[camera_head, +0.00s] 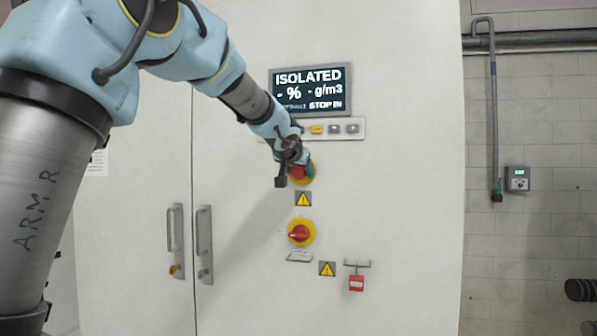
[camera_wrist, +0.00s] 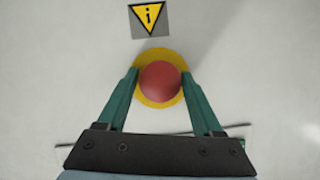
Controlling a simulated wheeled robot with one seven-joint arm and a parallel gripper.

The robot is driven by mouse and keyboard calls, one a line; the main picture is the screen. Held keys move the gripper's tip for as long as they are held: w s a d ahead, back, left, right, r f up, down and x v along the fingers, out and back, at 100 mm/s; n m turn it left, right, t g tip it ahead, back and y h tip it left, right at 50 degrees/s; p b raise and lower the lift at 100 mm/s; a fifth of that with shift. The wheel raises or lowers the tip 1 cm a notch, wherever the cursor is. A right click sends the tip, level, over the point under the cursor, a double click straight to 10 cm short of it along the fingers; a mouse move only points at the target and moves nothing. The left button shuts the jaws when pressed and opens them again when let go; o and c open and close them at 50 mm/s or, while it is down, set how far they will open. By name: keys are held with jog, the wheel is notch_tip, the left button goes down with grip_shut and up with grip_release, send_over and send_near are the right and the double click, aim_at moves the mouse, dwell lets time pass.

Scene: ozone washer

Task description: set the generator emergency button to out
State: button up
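The generator emergency button is a red mushroom knob on a yellow round plate on the white cabinet door. In the wrist view the red knob (camera_wrist: 160,82) sits between my two green fingertips, with the yellow plate (camera_wrist: 159,54) behind it. My gripper (camera_wrist: 160,84) has its fingers apart on either side of the knob; I cannot tell whether they touch it. In the head view my gripper (camera_head: 305,168) is at the button (camera_head: 297,174) and partly hides it. The display (camera_head: 310,91) above reads ISOLATED and STOP IN.
Below the button are a warning sign (camera_head: 303,198), a red rotary switch (camera_head: 300,233) on yellow, and a hanging red padlock or tag (camera_head: 356,283). A row of small buttons (camera_head: 334,129) lies just above. Door handles (camera_head: 204,244) stand at left.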

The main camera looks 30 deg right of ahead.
grip_shut()
dwell(0.3)
dwell(0.3)
